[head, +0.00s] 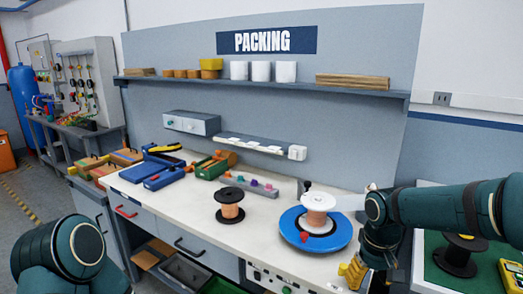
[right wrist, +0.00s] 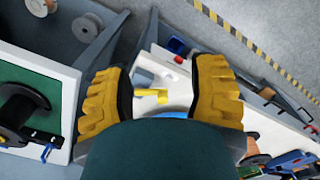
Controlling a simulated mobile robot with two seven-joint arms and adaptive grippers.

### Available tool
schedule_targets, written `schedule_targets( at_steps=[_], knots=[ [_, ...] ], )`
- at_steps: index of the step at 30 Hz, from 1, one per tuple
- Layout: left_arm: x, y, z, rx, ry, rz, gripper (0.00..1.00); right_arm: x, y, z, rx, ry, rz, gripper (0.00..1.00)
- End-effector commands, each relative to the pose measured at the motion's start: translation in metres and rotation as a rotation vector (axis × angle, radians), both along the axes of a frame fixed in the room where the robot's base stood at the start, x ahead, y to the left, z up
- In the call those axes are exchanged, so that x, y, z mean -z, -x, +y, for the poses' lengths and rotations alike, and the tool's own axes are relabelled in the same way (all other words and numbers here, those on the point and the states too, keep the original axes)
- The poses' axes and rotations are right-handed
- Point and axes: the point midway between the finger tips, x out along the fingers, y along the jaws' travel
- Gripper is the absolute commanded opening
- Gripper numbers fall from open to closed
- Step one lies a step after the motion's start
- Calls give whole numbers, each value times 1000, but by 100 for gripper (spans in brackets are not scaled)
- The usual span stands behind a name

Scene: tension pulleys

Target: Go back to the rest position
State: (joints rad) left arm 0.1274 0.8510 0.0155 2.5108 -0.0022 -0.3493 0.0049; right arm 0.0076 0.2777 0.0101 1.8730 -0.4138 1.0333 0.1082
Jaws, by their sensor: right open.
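My right gripper (head: 352,272) hangs at the front edge of the white packing bench (head: 170,205), just right of and in front of a blue round base (head: 333,238). In the right wrist view its yellow fingers (right wrist: 160,95) are wide apart with nothing held between them. A spool (head: 318,204) with white flanges and copper-coloured winding stands on the blue base, apart from the gripper. A black spool with copper winding (head: 230,211) stands left of it on the bench. Part of my left arm shows at the lower left, but its gripper is out of the picture.
A side table on the right has a green mat (head: 432,275), a black spool (head: 458,256) and a yellow meter (head: 512,274). Blue and green tool holders (head: 160,170) fill the bench's left end. A shelf (head: 300,88) with cups runs above. Open drawers lie below the bench.

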Motion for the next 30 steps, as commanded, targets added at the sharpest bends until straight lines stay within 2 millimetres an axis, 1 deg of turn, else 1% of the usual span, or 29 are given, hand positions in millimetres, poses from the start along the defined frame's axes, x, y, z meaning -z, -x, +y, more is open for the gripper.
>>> schedule_targets(
  at_steps=[1, 3, 5, 6, 8, 9, 10, 11, 12, 14, 15, 18, 21, 24, 27, 30],
  knots=[
    [0, 0, 0, 0, 0, 1, 64, 11, 1, 5, -6, -12, 5, 57],
    [0, 0, 0, 0, 0, 0, 64, 42, 2, 22, -15, -59, 4, 57],
    [0, 0, 0, 0, 0, 0, 64, 66, 4, 35, -18, -97, -1, 57],
    [0, 0, 0, 0, 0, 0, 64, 83, 6, 43, -19, -122, -4, 57],
    [0, 0, 0, 0, 0, -1, 64, 108, 12, 57, -14, -161, -8, 57],
    [0, 0, 0, 0, 0, 0, 64, 125, 17, 67, -8, -189, -11, 57],
    [0, 0, 0, 0, 0, 0, 64, 137, 22, 74, -2, -208, -14, 57],
    [0, 0, 0, 0, 0, 0, 64, 151, 27, 81, 7, -229, -15, 57],
    [0, 0, 0, 0, 0, 0, 64, 168, 36, 90, 21, -255, -19, 57],
    [0, 0, 0, 0, 0, 0, 64, 194, 51, 104, 47, -293, -23, 57],
    [0, 0, 0, 0, 0, 0, 64, 210, 62, 113, 67, -314, -28, 57],
    [0, 0, 0, 0, 0, 0, 64, 244, 91, 129, 127, -351, -41, 57],
    [0, 0, 0, 0, 0, 0, 64, 267, 117, 139, 181, -365, -55, 57],
    [0, 0, 0, 0, 0, 0, 64, 281, 137, 143, 222, -367, -69, 57],
    [0, 0, 0, 0, 0, 0, 64, 287, 149, 144, 248, -363, -78, 57],
    [0, 0, 0, 0, 0, 0, 64, 290, 153, 144, 257, -360, -86, 57]
  ],
)
